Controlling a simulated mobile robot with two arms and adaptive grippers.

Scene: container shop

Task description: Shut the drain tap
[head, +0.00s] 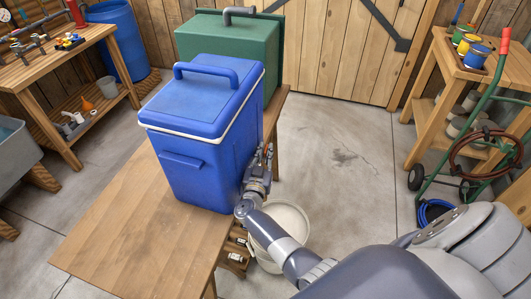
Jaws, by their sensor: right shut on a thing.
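A blue cooler box (190,150) with a closed lid and a white seam stands upright on the wooden table (125,240). My right gripper (265,160) is at the cooler's right side, low on the wall beside the table edge. It is shut on the drain tap, which is mostly hidden by the fingers, so I cannot tell how its handle is turned. A white bucket (292,216) stands below, partly covered by my right arm. My left gripper is not in view.
A green box (232,42) with a grey handle stands behind the blue cooler. A workbench (85,45) and a blue barrel (118,40) are at the left. A shelf with paint cans (479,55) and a green hand truck (486,110) are at the right. The floor between is clear.

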